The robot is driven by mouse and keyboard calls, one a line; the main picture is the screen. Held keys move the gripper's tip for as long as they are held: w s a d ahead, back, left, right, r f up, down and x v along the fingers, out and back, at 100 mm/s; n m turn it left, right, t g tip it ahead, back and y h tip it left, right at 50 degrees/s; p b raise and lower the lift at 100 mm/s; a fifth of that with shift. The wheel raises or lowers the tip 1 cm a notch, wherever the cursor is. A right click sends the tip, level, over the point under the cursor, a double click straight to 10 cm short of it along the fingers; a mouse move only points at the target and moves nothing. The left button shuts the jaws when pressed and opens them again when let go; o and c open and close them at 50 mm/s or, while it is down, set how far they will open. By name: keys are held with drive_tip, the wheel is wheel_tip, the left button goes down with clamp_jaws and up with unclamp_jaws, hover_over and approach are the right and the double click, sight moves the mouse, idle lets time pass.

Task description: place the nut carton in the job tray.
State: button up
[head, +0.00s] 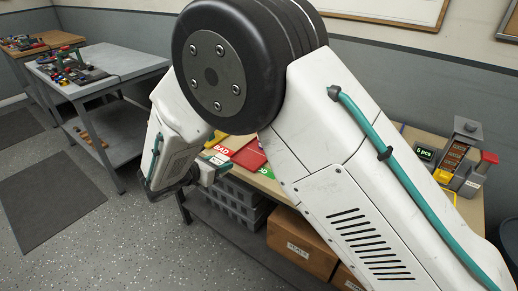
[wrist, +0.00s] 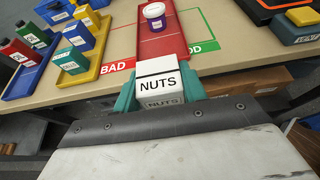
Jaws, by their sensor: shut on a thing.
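The nut carton (wrist: 157,84), a white box lettered NUTS, is between the teal fingers of my gripper (wrist: 160,95) in the wrist view. My gripper is shut on it, just off the near edge of the bench. A red tray (wrist: 147,48) lies straight beyond the carton, holding a purple jar with a white lid (wrist: 154,14). No label shows which tray is the job tray. In the head view my gripper (head: 212,172) is by the bench edge, and my arm hides much of the bench.
Left of the red tray are a yellow tray (wrist: 92,76) and a blue tray (wrist: 25,82) with several small containers. Red BAD and green GOOD markings flank the red tray. A grey crate (head: 238,205) and cardboard boxes (head: 298,246) sit below the bench (wrist: 78,95).

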hover_over(250, 159)
drive_tip(key=shift+s+a+f, duration=0.2)
drive_tip(key=shift+s+f, duration=0.1)
drive_tip(key=shift+f, duration=0.4)
drive_tip(key=shift+w+d, duration=0.35)
drive_tip(key=shift+w, duration=0.05)
drive_tip(key=shift+s+a+f, duration=0.1)
drive_tip(key=shift+a+f, duration=0.05)
drive_tip(key=shift+f, duration=1.6)
drive_tip(key=shift+f, duration=0.15)
drive_tip(key=o, duration=1.1)
